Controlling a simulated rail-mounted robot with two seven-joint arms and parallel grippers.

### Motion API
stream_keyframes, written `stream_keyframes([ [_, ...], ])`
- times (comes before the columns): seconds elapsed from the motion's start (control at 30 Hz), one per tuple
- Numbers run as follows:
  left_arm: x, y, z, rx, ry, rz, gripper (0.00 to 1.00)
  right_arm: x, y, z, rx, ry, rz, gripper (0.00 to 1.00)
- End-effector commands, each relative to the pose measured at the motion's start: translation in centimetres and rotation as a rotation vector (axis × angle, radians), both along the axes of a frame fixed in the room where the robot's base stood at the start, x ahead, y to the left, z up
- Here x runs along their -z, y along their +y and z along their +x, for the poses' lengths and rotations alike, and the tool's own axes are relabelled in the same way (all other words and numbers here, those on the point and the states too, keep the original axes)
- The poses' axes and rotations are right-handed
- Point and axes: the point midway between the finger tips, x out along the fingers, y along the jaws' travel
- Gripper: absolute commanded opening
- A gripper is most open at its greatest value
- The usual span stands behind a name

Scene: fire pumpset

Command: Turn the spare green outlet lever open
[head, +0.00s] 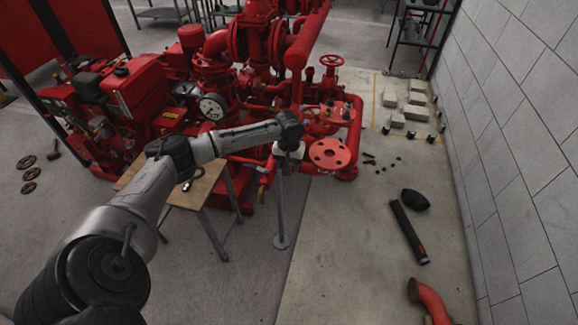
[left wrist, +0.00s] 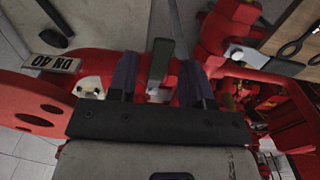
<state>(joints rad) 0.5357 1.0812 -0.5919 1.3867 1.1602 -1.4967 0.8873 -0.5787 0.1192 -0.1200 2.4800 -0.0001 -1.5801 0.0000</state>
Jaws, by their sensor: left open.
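In the left wrist view, a short lever (left wrist: 160,60) stands out from the red pipework; it looks dull grey-green in this light. My left gripper (left wrist: 157,82) is open, with one dark finger on each side of the lever and a visible gap to each. In the head view, my left arm reaches to the red pump set (head: 265,60), and its gripper (head: 288,155) is at the pipework beside the red flange (head: 329,153). I cannot make out the lever there. My right gripper is in neither view.
A "DN 40" tag (left wrist: 52,63) and a large red flange (left wrist: 35,112) lie left of the fingers in the wrist view. A wooden-topped table (head: 190,190) stands beneath my arm. A black cylinder (head: 408,232) and a red elbow (head: 430,300) lie on the floor.

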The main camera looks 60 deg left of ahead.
Motion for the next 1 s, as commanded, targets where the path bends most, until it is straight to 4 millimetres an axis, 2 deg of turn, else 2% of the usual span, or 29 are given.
stream_keyframes([
  [0.37,0.34,-0.01,-0.01,0.001,0.0,0.0,0.46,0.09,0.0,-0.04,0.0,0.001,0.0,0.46],
  [0.83,0.32,0.0,-0.01,0.001,0.0,0.0,0.02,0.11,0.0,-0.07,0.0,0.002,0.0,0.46],
  [1.0,0.31,0.0,-0.01,0.0,0.0,0.0,0.0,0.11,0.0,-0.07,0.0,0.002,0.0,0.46],
])
